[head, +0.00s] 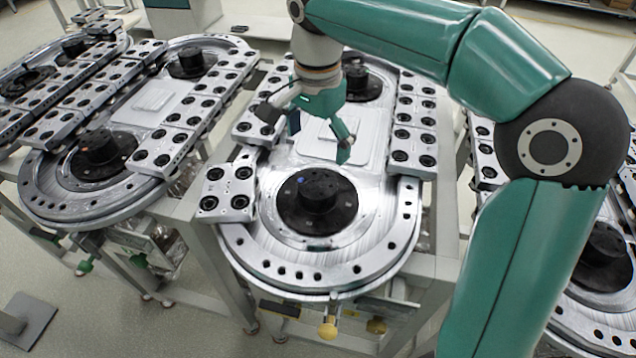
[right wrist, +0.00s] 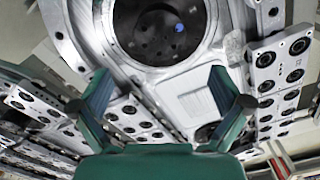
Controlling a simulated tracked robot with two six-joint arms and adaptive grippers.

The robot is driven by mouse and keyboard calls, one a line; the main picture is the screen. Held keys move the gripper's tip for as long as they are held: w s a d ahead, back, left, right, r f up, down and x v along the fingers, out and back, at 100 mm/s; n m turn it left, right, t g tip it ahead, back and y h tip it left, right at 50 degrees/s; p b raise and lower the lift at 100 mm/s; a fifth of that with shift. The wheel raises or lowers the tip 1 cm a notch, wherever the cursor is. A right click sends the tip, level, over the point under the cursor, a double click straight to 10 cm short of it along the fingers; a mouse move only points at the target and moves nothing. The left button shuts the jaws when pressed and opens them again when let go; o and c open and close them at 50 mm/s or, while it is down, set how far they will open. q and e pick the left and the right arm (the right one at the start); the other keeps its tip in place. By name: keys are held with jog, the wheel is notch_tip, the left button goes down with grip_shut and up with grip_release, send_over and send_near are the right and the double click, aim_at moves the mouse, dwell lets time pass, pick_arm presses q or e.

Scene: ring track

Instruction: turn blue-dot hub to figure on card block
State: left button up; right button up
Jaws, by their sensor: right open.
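The blue-dot hub (head: 318,200) is a black round hub on the front end of the middle oval ring track (head: 345,262). Its small blue dot (head: 301,180) shows on the upper left of the hub's top. The hub also shows at the top of the right wrist view (right wrist: 150,42), with the blue dot to its right. My right gripper (head: 319,138) is open and empty, behind and above the hub and apart from it. It also shows open in the right wrist view (right wrist: 160,88). I cannot tell which block is the card block, and no figure is readable. My left gripper is not in view.
A four-hole block (head: 228,188) sits at an angle on the track's left edge, beside the hub. Rows of black-holed blocks (head: 413,130) line both sides. Another track with an orange-dot hub (head: 100,150) stands to the left. Yellow knobs (head: 327,330) hang below the front.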

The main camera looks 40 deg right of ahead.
aim_at(318, 182)
notch_tip(318, 182, down, 11)
jog(key=shift+r+b, duration=0.1)
jog(key=shift+b, duration=0.55)
jog(key=c, duration=0.9)
jog(key=shift+d, duration=0.1)
jog(key=shift+c, duration=0.6)
